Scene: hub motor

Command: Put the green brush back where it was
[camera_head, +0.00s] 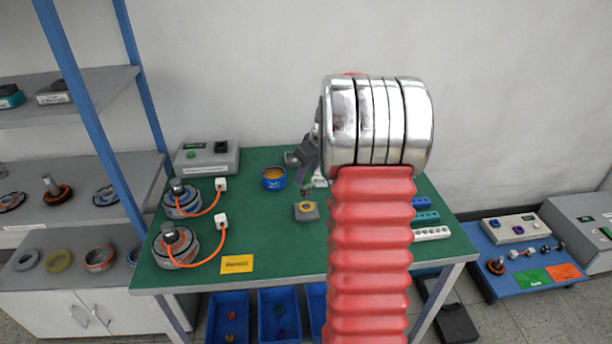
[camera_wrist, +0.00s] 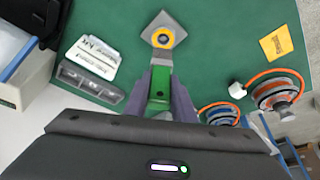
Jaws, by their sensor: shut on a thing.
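My gripper (camera_wrist: 160,84) is shut on the green brush (camera_wrist: 159,104), held between its two dark fingers in the wrist view. Part of the brush is hidden by the fingers. In the head view my gripper (camera_head: 309,168) is above the back middle of the green table (camera_head: 285,250), partly covered by my red arm. A grey square block with a yellow ring (camera_head: 306,211) sits just in front of it; this block also shows ahead of the fingertips in the wrist view (camera_wrist: 164,39). Whether the brush touches anything is unclear.
Two hub motors (camera_head: 182,200) with orange cables and a yellow card (camera_head: 237,264) are at the left. Blue, teal and white holders (camera_head: 431,234) line the right edge. The table's front middle is clear.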

